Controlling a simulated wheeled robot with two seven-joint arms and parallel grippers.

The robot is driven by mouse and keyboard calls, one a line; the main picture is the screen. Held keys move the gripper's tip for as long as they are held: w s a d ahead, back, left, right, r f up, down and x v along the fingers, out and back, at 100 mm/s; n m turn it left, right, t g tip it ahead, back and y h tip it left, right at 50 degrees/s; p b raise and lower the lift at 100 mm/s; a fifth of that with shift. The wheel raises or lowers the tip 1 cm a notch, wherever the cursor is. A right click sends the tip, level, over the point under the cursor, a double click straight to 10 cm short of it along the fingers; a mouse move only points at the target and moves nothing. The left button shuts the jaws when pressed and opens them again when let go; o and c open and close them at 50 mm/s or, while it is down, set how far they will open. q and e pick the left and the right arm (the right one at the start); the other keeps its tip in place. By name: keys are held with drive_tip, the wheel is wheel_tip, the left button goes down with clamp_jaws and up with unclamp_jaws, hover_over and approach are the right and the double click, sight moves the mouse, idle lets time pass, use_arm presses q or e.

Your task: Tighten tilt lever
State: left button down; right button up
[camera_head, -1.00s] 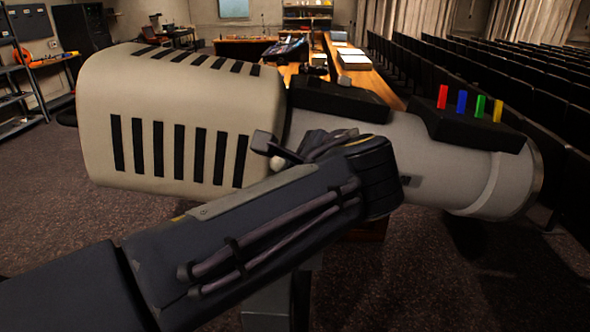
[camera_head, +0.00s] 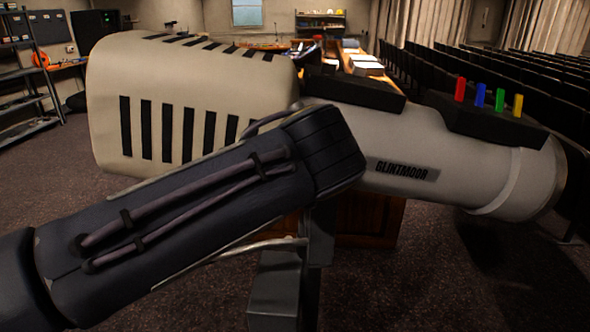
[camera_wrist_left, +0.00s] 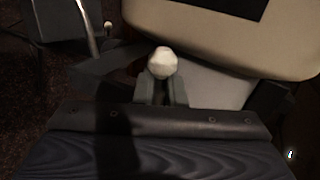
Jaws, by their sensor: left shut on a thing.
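The spotlight has a cream slatted housing (camera_head: 195,100) and a pale grey barrel (camera_head: 450,160) labelled GLINTMOOR. It fills the upper middle of the head view on a dark stand (camera_head: 318,235). In the left wrist view, a white ball knob (camera_wrist_left: 162,63), apparently the tilt lever's end, sits between the fingers of my left gripper (camera_wrist_left: 162,92). The gripper is shut on the lever just below the housing. My left arm hides the gripper and the lever in the head view. My right gripper is not in view.
Red, blue, green and yellow tabs (camera_head: 488,97) stand on top of the barrel. A pale rod (camera_head: 235,250) runs below my left arm. Rows of dark seats (camera_head: 500,90) lie behind on the right. A shelf rack (camera_head: 35,75) stands far left.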

use_arm(q)
drive_tip(key=shift+f, duration=0.1)
drive_tip(key=c, duration=1.6)
unclamp_jaws()
drive_tip(key=v, duration=0.8)
drive_tip(key=shift+w, duration=0.15)
